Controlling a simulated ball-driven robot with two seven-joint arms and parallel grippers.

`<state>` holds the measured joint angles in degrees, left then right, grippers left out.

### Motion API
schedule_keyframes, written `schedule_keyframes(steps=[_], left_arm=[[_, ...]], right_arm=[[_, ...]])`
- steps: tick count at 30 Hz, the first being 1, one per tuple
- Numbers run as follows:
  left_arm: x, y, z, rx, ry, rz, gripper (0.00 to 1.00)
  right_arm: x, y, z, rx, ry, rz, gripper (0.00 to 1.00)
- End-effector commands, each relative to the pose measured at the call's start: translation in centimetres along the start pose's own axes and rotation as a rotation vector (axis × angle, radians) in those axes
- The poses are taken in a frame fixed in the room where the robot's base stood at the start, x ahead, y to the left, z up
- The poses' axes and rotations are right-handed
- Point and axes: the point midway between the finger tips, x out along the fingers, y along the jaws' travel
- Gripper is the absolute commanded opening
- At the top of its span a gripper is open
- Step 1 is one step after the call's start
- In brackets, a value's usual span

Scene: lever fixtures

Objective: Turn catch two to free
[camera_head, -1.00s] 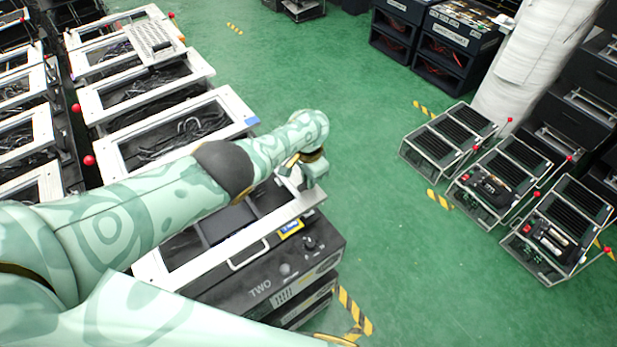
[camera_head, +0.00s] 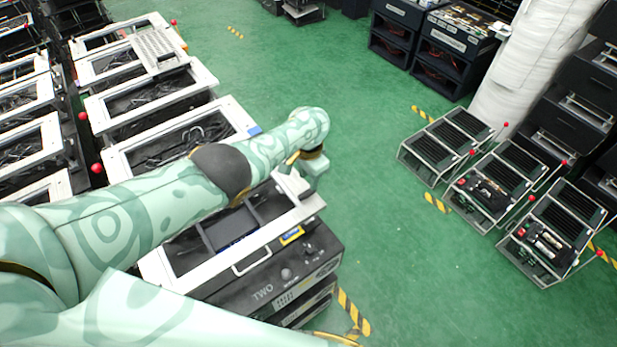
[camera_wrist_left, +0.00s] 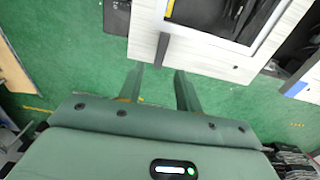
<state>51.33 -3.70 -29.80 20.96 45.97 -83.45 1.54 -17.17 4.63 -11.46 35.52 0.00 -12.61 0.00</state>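The unit marked TWO (camera_head: 262,292) is a dark box with a white-framed top, in the lower middle of the head view. In the left wrist view my left gripper (camera_wrist_left: 160,84) is open and empty. A short dark bar (camera_wrist_left: 162,49) juts from the white frame edge just beyond and between the fingertips, apart from them. I cannot tell the catch's setting. My right gripper is out of view.
White-framed units (camera_head: 150,95) stand in rows at the left, with red balls (camera_head: 97,168) between them. Slatted racks with red-knobbed levers (camera_head: 470,190) stand at the right, near a white wrapped column (camera_head: 525,70). The green floor (camera_head: 385,250) between is clear.

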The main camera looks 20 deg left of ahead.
Motion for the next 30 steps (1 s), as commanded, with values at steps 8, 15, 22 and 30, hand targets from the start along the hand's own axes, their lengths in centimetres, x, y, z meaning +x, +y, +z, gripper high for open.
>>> schedule_keyframes(steps=[8, 15, 22, 30], left_arm=[[-7.6, 0.0, -0.1, -0.001, 0.003, 0.001, 0.35], [-10.4, 0.0, 0.0, -0.001, 0.001, 0.001, 0.35], [-10.6, 0.0, 0.0, -0.001, 0.0, 0.001, 0.35], [-10.6, 0.0, 0.0, -0.001, 0.0, 0.0, 0.35]], right_arm=[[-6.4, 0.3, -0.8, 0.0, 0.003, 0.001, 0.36], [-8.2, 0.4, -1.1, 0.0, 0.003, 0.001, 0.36], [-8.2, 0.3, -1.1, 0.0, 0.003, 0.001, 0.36], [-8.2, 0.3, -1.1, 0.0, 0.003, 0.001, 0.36]])
